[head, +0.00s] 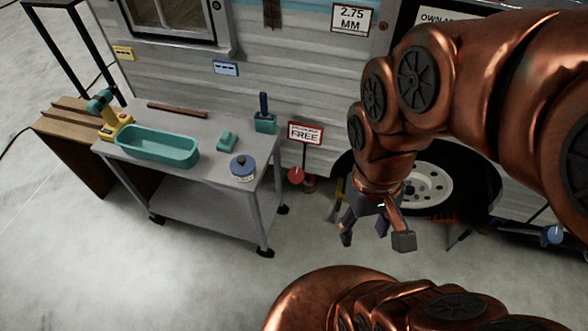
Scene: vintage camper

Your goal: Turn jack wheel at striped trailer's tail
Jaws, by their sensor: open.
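The trailer (265,95) has pale ribbed siding with a teal band at the top and fills the back of the head view. A small red round part (296,175) sits low by its side, under a sign. A small blue round part (552,235) sits low at the far right. I cannot tell whether either one is the jack wheel. My gripper (375,236) hangs open and empty, pointing down, in front of the trailer's road wheel (430,187). It is right of the red part and left of the blue part. My arm hides much of the trailer's right side.
A grey wheeled cart (215,205) at left holds a teal tub (157,145), a yellow-and-teal tool (112,118) and a blue-lidded tin (243,168). A wooden bench (70,130) adjoins it. A "FREE" sign (305,134) stands right of the cart. The floor in front is clear.

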